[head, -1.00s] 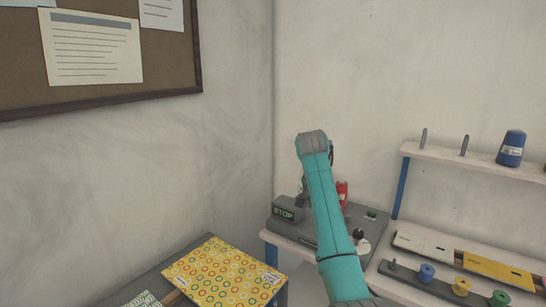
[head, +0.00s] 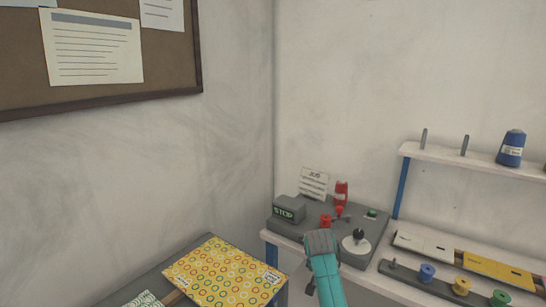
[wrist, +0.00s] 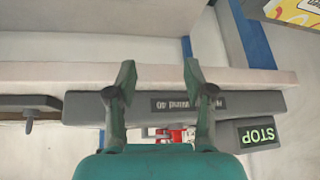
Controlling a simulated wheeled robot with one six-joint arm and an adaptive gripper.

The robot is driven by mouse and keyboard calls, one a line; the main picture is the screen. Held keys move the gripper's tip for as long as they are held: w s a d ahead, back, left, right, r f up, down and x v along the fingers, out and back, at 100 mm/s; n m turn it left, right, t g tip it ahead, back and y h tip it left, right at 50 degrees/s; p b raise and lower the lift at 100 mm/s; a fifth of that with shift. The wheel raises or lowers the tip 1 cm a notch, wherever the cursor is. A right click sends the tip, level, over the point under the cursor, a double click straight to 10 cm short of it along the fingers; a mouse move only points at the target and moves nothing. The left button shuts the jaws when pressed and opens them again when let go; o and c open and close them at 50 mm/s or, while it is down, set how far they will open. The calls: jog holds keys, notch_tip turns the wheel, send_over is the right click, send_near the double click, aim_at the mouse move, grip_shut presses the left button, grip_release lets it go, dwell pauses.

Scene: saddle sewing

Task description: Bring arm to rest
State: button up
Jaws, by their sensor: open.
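My gripper (wrist: 159,72) is in the wrist view. Its two dark green fingers are spread wide apart with nothing between them. They stand in front of the edge of the workbench (wrist: 235,78) and the grey control panel (wrist: 75,106), which appear upside down.
Spools (head: 427,272) stand on a rack at right.

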jog(key=s+d+f+n+t, duration=0.1)
jog(key=s+f, duration=0.7)
jog(key=f, duration=0.4)
jog(key=s+f+n+t+y, duration=0.1)
jog(key=s+f, duration=0.3)
jog(key=s, duration=0.5)
jog(key=s+d+f+t, duration=0.1)
jog(key=s+f, duration=0.2)
jog(key=s, duration=0.6)
jog(key=s+f+n+t+y, duration=0.15)
jog(key=s+f, duration=0.25)
jog(key=s, duration=0.5)
jog(key=s+r+t, duration=0.1)
jog(key=s+r, duration=0.3)
jog(key=s, duration=0.6)
jog(key=s+r+t, duration=0.1)
jog(key=s+r, duration=0.2)
jog(key=s, duration=0.7)
jog(key=s+r+t, duration=0.1)
jog(key=s+r, duration=0.5)
jog(key=r, duration=0.2)
jog(key=s+d+r+n+t, duration=0.1)
jog(key=s+r, duration=0.5)
jog(key=r, duration=0.2)
jog(key=shift+s+r, duration=0.15)
jog(key=shift+r, duration=0.15)
jog(key=shift+t+h, duration=0.25)
